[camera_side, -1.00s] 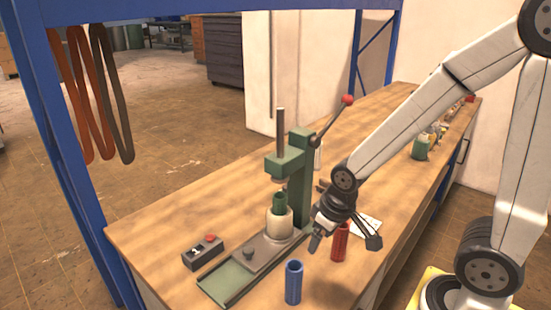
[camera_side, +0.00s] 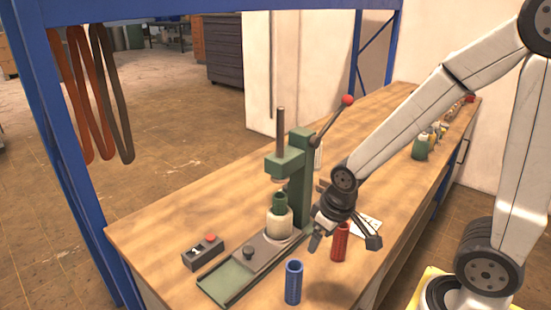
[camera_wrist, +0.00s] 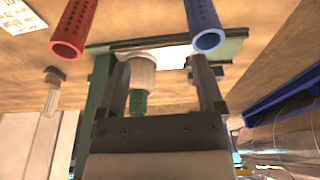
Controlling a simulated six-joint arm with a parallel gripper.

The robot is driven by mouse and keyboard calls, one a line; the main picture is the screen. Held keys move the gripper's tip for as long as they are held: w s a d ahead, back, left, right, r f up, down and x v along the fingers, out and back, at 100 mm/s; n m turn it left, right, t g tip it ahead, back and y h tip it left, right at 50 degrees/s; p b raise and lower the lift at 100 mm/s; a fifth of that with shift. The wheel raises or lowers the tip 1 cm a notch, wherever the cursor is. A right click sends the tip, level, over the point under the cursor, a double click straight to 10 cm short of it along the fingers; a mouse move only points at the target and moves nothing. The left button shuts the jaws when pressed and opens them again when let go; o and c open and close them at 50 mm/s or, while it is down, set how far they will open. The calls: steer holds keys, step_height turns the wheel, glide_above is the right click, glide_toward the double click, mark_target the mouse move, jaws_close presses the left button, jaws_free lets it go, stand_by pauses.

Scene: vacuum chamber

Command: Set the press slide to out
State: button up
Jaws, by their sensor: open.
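The green press (camera_side: 300,180) stands on the bench with its ram above a cream holder (camera_side: 279,224). A green sleeve (camera_side: 279,202) sits in the holder. The holder stands on the grey press slide (camera_side: 262,254), which has a dark knob (camera_side: 248,252) near its front end. The slide lies on a green track (camera_side: 228,283), whose front part is bare. The holder (camera_wrist: 141,68) and sleeve (camera_wrist: 137,102) also show between the fingers in the wrist view. My gripper (camera_wrist: 162,85) is open and empty, to the right of the press in the side view, apart from the knob.
A red tube (camera_side: 340,246) stands by my gripper, and a blue tube (camera_side: 293,283) stands right of the track. A control box (camera_side: 203,252) with a red button lies left of the track. The press lever (camera_side: 330,121) reaches up right. The left part of the bench is clear.

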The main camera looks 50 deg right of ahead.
steer(key=shift+c, duration=0.3)
steer(key=m+g, duration=0.3)
steer(key=m, duration=0.6)
glide_above(248, 249)
step_height(248, 249, down, 3)
steer(key=shift+f, duration=0.15)
steer(key=shift+f, duration=0.1)
steer(key=shift+f, duration=3.8)
